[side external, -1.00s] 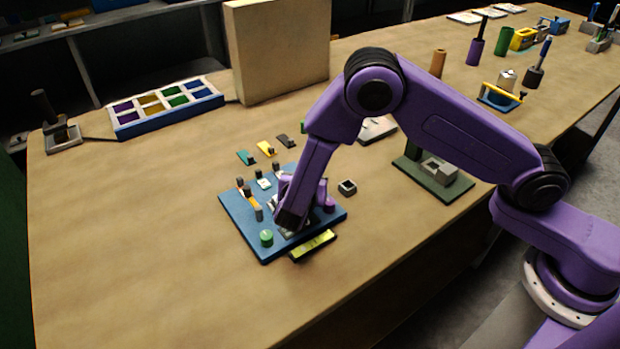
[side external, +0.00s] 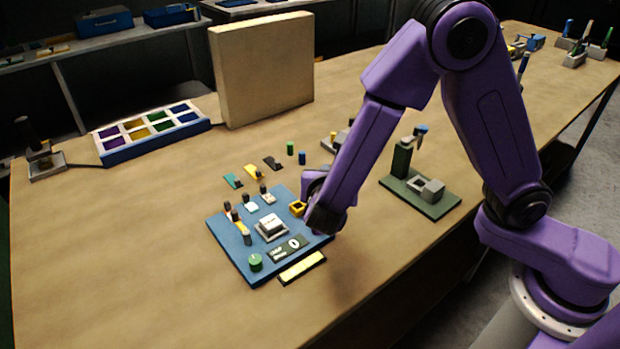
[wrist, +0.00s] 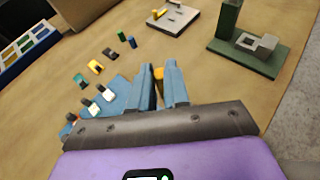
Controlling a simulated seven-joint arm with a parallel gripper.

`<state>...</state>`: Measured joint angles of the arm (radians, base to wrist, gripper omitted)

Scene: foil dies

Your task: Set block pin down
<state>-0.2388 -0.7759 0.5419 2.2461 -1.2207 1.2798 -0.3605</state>
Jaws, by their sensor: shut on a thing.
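My gripper (wrist: 160,74) has its two blue-grey fingers close together around a small orange-yellow piece (wrist: 158,73), seen only in part between the tips. In the side view my gripper (side external: 318,212) is low at the right edge of the blue board (side external: 228,254), and its fingertips are mostly hidden. A yellow square piece with a dark middle (side external: 297,208) shows just left of it. I cannot tell which piece is the block pin, nor whether the held piece touches the board. A green pin (side external: 290,148) and a blue pin (side external: 302,158) stand upright behind the board.
The board carries a silver block (side external: 271,227), several small levers and a green knob (side external: 255,262). A green stand (side external: 418,190) is to the right. A compartment tray (side external: 150,140) and a beige panel (side external: 262,70) are behind.

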